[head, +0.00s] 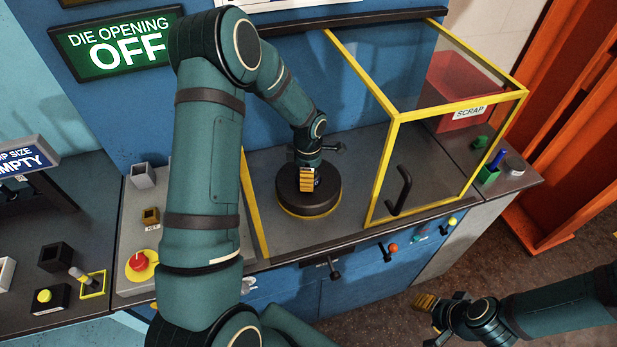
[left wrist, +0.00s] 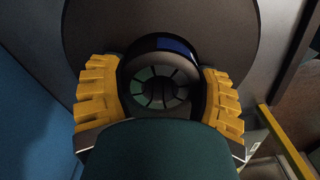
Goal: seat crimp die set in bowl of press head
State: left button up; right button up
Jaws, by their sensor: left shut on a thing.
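The press head (head: 325,200) is a dark round drum with a yellow base ring, inside the guarded bay. My left gripper (head: 307,180) reaches down over its top. In the left wrist view its yellow ribbed fingers (left wrist: 160,92) are shut on the die set (left wrist: 160,48), a dark ring with wedge-shaped segments and a blue patch. A large dark disc (left wrist: 90,35), likely the press head, lies behind it. The gripper hides the bowl and the die set in the head view, so I cannot tell whether the set is seated. My right gripper (head: 427,315) hangs over the floor, its opening unclear.
A yellow-framed clear guard (head: 395,115) stands right of the press head, with a dark handle. A lit sign (head: 120,45) reads DIE OPENING OFF. A red stop button (head: 140,262) and small blocks sit at left. A red scrap bin (head: 468,90) stands behind the guard.

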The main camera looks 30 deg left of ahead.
pick_arm(q)
jog(key=shift+r, duration=0.2)
jog(key=shift+f, duration=0.15)
jog(key=o, duration=1.3)
jog(key=shift+r, duration=0.25)
notch_tip(320, 180, up, 12)
jog(key=shift+f, duration=0.1)
jog(key=shift+d+f, duration=0.1)
